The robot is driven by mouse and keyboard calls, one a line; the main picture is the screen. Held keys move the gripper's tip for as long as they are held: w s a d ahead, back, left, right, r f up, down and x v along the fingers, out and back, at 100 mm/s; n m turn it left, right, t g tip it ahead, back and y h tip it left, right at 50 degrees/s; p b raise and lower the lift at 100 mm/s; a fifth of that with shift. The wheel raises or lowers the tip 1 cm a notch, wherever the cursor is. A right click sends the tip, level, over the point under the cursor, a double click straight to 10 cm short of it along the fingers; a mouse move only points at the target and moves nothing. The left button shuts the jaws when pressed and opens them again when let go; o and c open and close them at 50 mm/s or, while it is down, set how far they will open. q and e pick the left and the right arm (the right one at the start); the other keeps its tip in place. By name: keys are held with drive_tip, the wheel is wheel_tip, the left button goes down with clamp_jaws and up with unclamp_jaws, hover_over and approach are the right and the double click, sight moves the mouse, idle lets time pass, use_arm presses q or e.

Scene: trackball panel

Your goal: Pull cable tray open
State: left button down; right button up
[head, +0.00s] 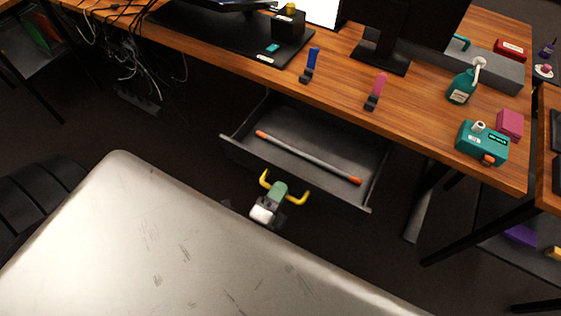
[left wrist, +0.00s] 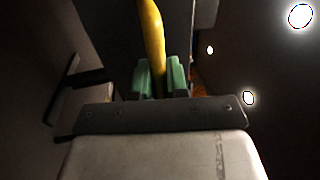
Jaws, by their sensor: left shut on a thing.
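The cable tray (head: 290,172) is a dark grey drawer under the wooden desk. It stands pulled out, with its inside showing. A grey rod with orange ends (head: 307,158) lies in it. A yellow handle (head: 298,198) is at the tray's front. My left gripper (head: 277,189), with green fingers, is shut on this handle near its middle. In the left wrist view the yellow handle (left wrist: 152,35) runs between the green fingers. The fingertips' exact contact is partly hidden. My right gripper is not in view.
The desk (head: 235,65) carries a monitor, a blue clip (head: 310,65), a pink clip (head: 376,91), a green bottle (head: 462,86) and a teal device (head: 481,143). Loose cables (head: 100,62) hang at the left. A black chair (head: 40,200) stands at the left. Dark floor is open around the tray's front.

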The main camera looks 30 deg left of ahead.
use_arm(q)
drive_tip(key=c, duration=1.1)
unclamp_jaws()
drive_tip(key=shift+c, duration=0.2)
drive_tip(key=shift+s, duration=0.1)
drive_tip(key=s+f, duration=0.2)
drive_tip(key=s, duration=0.8)
drive_tip(key=shift+s+a+b, duration=0.15)
drive_tip(key=shift+s+b, duration=0.1)
drive_tip(key=shift+b, duration=0.1)
drive_tip(key=shift+f, duration=0.1)
